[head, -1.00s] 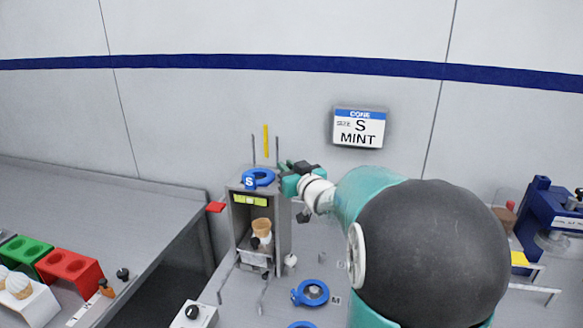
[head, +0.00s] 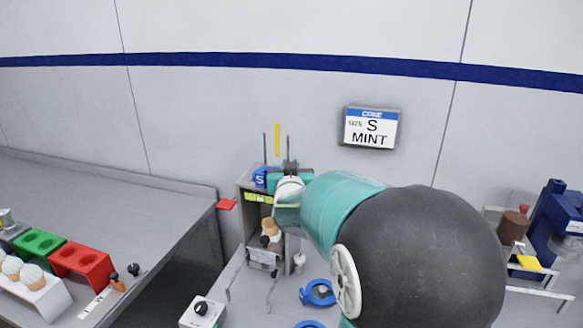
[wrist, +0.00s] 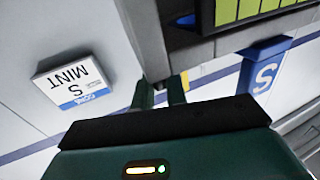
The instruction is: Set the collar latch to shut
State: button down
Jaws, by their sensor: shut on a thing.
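The cone dispenser (head: 246,215) is a grey cabinet with a blue size collar (head: 261,177) marked S on its top. The collar's S tag also shows in the wrist view (wrist: 264,70). My gripper (head: 291,168) is at the cabinet's top, just right of the collar. In the wrist view, my gripper's dark green fingers (wrist: 160,92) are close together at a dark grey part by the cabinet top, which I take to be the collar latch (wrist: 147,40). The fingers hide most of their grip. The latch's setting cannot be read.
A wall sign (head: 371,127) reads S MINT. A cone (head: 271,228) sits inside the cabinet, partly hidden by my arm. Loose blue rings (head: 318,293) lie on the bench to the right. A red tab (head: 227,204) juts out left of the cabinet. Thin rods rise behind the collar.

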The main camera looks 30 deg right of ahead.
jog(key=shift+r, duration=0.1)
dwell(0.3)
jog(key=c, duration=1.5)
grip_release()
jog(key=shift+s, duration=0.1)
jog(key=v, duration=1.3)
jog(key=shift+s+a, duration=0.2)
jog(key=shift+a, duration=0.05)
jog(key=shift+o, duration=0.2)
